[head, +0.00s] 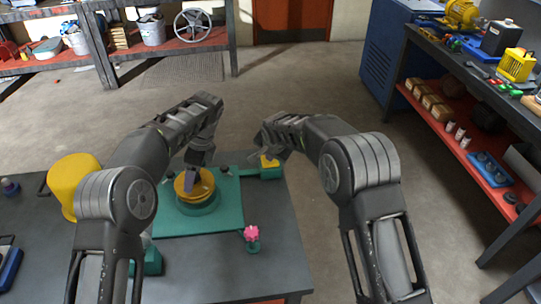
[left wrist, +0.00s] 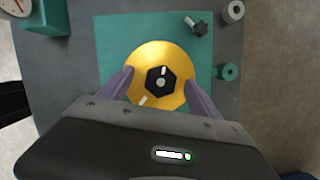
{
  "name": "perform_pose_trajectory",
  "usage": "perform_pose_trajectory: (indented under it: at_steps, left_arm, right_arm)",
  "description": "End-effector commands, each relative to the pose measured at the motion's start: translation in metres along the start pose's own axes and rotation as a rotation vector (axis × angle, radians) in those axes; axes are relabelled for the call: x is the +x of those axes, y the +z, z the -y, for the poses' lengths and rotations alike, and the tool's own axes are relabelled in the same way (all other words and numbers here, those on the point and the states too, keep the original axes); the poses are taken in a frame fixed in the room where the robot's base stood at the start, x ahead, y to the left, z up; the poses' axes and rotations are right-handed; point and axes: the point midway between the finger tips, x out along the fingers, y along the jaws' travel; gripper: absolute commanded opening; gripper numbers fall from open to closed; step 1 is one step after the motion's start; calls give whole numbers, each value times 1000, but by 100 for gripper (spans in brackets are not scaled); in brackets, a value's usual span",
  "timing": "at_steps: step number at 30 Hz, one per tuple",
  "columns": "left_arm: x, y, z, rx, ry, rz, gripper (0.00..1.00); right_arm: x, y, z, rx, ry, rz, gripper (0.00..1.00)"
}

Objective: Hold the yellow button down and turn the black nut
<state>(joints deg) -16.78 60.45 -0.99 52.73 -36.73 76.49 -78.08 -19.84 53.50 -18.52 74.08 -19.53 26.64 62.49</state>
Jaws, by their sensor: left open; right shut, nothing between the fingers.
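The black nut (left wrist: 161,82) is a hexagon with a white mark, in the middle of a round yellow disc (left wrist: 152,60). In the head view that disc (head: 205,186) sits on a round green base on a green plate. My left gripper (head: 192,180) points down over it. In the left wrist view its purple fingers (left wrist: 160,88) are open, one on each side of the nut and apart from it. The yellow button (head: 268,163) is on a green box at the plate's far right. My right gripper (head: 267,154) is shut right above the button; whether it touches is unclear.
A pink knob (head: 251,233) stands at the plate's right front. A large yellow cylinder (head: 72,180) stands left of the plate. A dark star knob (left wrist: 201,28) lies near the plate's edge. The grey tabletop (head: 255,275) is clear at the front right.

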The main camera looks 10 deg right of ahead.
Motion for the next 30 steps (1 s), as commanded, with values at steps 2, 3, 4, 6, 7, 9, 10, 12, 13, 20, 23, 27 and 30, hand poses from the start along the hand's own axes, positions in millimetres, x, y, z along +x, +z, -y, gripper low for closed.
perform_pose_trajectory:
  at_steps: [2,3,4,6,7,9,10,12,13,20,23,27,30]
  left_arm:
    - [0,0,0,0,0,0,73]
    - [0,0,0,1,-1,0,73]
    - [0,0,0,4,-2,0,73]
    - [0,0,0,30,-10,0,73]
    - [0,1,0,52,-17,0,73]
    - [-1,1,-2,128,-40,0,73]
    - [-1,2,-2,177,-56,-2,73]
    - [0,3,-3,317,-99,-1,73]
    - [0,3,-3,385,-121,-1,73]
    - [1,4,-5,843,-264,-2,73]
    - [2,5,-5,1016,-318,-2,73]
    - [2,5,-5,1188,-371,-1,73]
    - [1,4,-5,1239,-386,0,73]
  right_arm:
    - [2,2,-2,0,4,3,0]
    - [2,2,-2,0,4,3,0]
    - [2,2,-2,0,4,3,0]
    - [2,1,-2,0,4,3,0]
    - [1,1,-2,0,4,2,0]
    - [1,1,-2,0,4,2,0]
    - [1,1,-2,0,4,2,0]
    - [1,1,-2,0,4,2,0]
    - [1,1,-2,0,4,2,0]
    - [2,1,-2,0,4,2,0]
    - [2,1,-2,0,4,2,0]
    - [2,1,-2,0,4,2,0]
    - [1,1,-2,0,4,2,0]
